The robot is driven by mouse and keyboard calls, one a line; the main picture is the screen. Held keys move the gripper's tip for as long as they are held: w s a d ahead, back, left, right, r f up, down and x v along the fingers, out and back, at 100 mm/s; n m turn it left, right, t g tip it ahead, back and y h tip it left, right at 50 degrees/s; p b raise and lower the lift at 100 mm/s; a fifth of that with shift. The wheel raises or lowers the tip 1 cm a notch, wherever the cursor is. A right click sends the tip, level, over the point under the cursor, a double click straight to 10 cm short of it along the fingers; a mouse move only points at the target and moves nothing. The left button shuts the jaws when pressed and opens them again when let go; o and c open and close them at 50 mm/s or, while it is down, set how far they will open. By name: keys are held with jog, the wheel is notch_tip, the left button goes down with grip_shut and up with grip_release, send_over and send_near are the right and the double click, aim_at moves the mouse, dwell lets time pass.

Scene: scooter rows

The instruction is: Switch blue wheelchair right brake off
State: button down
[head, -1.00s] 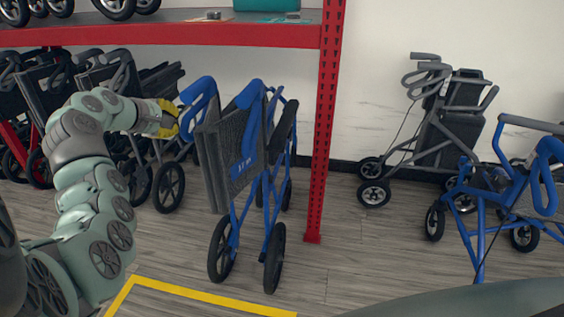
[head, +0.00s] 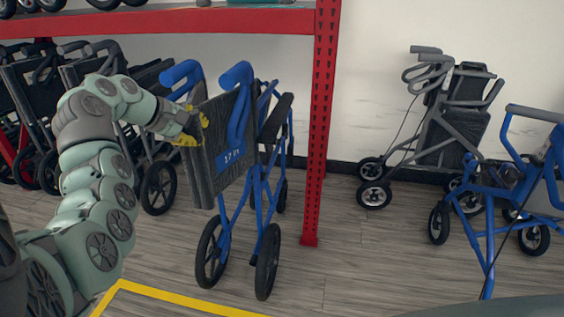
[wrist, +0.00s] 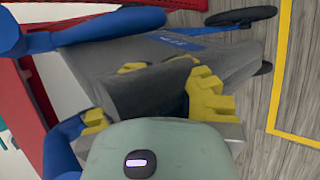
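The blue wheelchair (head: 262,195) stands partly folded in the middle of the head view, with blue push handles, a dark grey backrest and a blue label. Its backrest also shows in the wrist view (wrist: 210,62). My gripper (head: 193,131) is at the left edge of the backrest, below the left handle. In the wrist view its yellow fingers (wrist: 155,105) are spread wide on either side of a dark grey part of the backrest. I cannot tell whether they press on it. The right brake is not clearly visible in either view.
A red shelf (head: 230,21) with a red post (head: 320,140) stands close behind the wheelchair. Other folded wheelchairs (head: 40,100) crowd the left. A grey rollator (head: 440,130) and a blue one (head: 505,190) stand at right. Yellow floor tape (head: 180,299) runs in front.

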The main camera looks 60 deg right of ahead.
jog(key=b+x, duration=0.2)
jog(key=x, duration=0.7)
jog(key=shift+d, duration=0.2)
jog(key=shift+s+f, duration=0.1)
jog(key=shift+s, duration=0.05)
jog(key=s+a+r+n+g+y+p, duration=0.1)
jog(key=a+r+y+p, duration=0.3)
jog(key=p, duration=0.8)
jog(key=shift+s+r+g+y, duration=0.3)
jog(key=shift+s+r+y, duration=0.1)
jog(key=shift+r, duration=0.85)
jog(key=shift+a, duration=0.15)
